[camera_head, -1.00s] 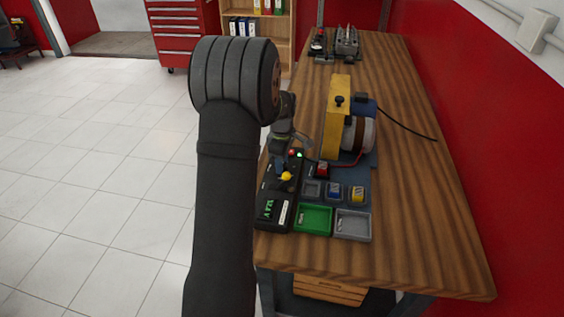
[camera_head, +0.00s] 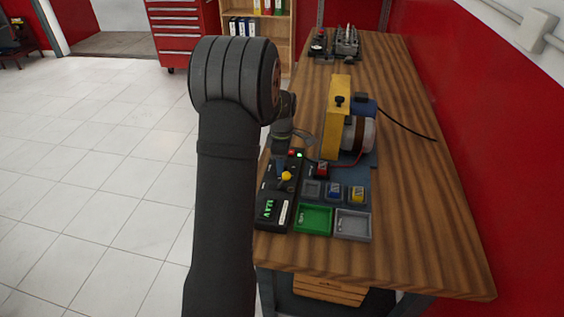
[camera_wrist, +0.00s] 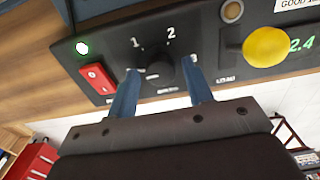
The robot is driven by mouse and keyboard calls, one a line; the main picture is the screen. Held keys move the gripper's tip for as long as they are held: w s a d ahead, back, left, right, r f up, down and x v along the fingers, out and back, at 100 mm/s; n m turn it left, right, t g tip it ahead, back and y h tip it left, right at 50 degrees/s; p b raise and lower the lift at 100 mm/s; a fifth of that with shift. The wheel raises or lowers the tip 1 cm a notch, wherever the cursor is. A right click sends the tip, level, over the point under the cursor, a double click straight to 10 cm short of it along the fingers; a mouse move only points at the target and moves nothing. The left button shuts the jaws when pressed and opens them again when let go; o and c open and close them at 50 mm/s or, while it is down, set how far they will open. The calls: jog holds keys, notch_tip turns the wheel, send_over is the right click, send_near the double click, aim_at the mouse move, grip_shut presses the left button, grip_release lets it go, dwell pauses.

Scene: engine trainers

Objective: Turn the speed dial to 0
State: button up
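The speed dial (camera_wrist: 160,69) is a round black knob on a dark control panel, with a small light mark on its lower left side. The white numerals 1 and 2 show above it; I cannot see a clear 0, and the fingers cover parts of the panel either side. My gripper (camera_wrist: 163,74) is open, its two blue fingers on either side of the dial with gaps showing. In the head view my gripper (camera_head: 281,166) is low over the control panel (camera_head: 274,209), and the dial cannot be made out there.
A red rocker switch (camera_wrist: 95,79) and lit green lamp (camera_wrist: 82,48) are left of the dial; a yellow knob (camera_wrist: 266,47) is right. Green (camera_head: 313,219) and grey (camera_head: 352,225) trays stand beside the panel, and a yellow-framed engine trainer (camera_head: 338,125) behind.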

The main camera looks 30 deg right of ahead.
jog(key=shift+o, duration=0.2)
notch_tip(320, 180, up, 17)
jog(key=shift+r, duration=0.2)
dwell(0.4)
dwell(0.4)
notch_tip(320, 180, down, 18)
jog(key=shift+r, duration=0.2)
dwell(0.3)
jog(key=shift+r, duration=0.1)
